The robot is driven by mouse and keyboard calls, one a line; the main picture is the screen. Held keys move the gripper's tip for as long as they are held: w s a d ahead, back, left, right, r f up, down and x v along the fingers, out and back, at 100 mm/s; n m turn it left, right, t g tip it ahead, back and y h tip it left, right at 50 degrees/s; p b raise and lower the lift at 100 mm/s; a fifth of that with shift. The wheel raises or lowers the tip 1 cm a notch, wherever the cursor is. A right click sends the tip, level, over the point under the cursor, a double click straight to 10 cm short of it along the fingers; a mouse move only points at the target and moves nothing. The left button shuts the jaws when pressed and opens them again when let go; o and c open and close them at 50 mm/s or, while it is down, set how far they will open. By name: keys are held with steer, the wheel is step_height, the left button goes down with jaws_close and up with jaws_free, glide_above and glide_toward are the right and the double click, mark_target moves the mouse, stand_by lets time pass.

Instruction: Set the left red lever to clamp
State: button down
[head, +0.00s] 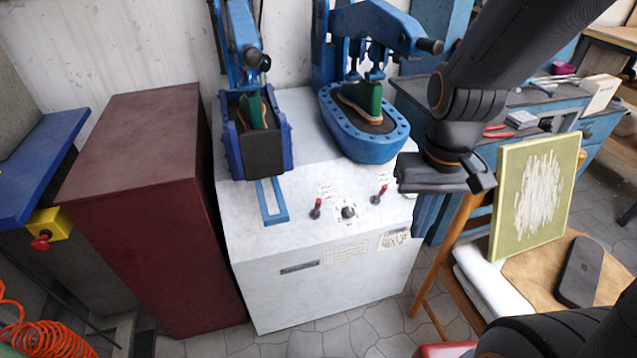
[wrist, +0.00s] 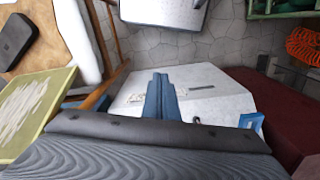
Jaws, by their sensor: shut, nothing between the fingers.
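The left red lever (head: 316,208) stands on the white machine's control panel (head: 300,235) in the head view, with a small red tip. A second red lever (head: 379,194) is to its right, with a dark round knob (head: 348,212) between them. My gripper shows in the wrist view as two blue fingers (wrist: 160,80) pressed together, empty. In the head view my wrist hangs right of the panel, apart from the left lever; the fingers are not clear there. In the wrist view the levers are mostly hidden behind my gripper's body.
Two blue presses (head: 255,150) (head: 365,145) stand on the machine behind the levers. A blue bracket (head: 272,203) lies left of them. A maroon cabinet (head: 150,180) is at left. A chair with a green-framed panel (head: 537,195) stands at right. Space above the control panel's front is clear.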

steer(key=w+a+m+y, duration=0.1)
steer(key=w+a, duration=0.3)
steer(key=w, duration=0.4)
steer(key=w+a+f+m+t, duration=0.1)
steer(key=w+a, duration=0.3)
steer(key=w, duration=0.4)
steer(key=w+a+m+y+p, duration=0.1)
steer(key=w+a+m, duration=0.2)
steer(key=w, duration=0.5)
steer(key=shift+w+a+f+t+y, duration=0.3)
steer(key=shift+a+f, duration=0.1)
steer(key=shift+a, duration=0.1)
steer(key=shift+f, duration=0.1)
steer(key=p, duration=0.2)
glide_above(317, 208)
steer(key=w+d, duration=0.2)
step_height(317, 208, down, 10)
steer(key=shift+s+d+f, duration=0.15)
steer(key=shift+f, duration=0.1)
steer(key=shift+d+f+b, duration=0.15)
steer(key=shift+b, duration=0.8)
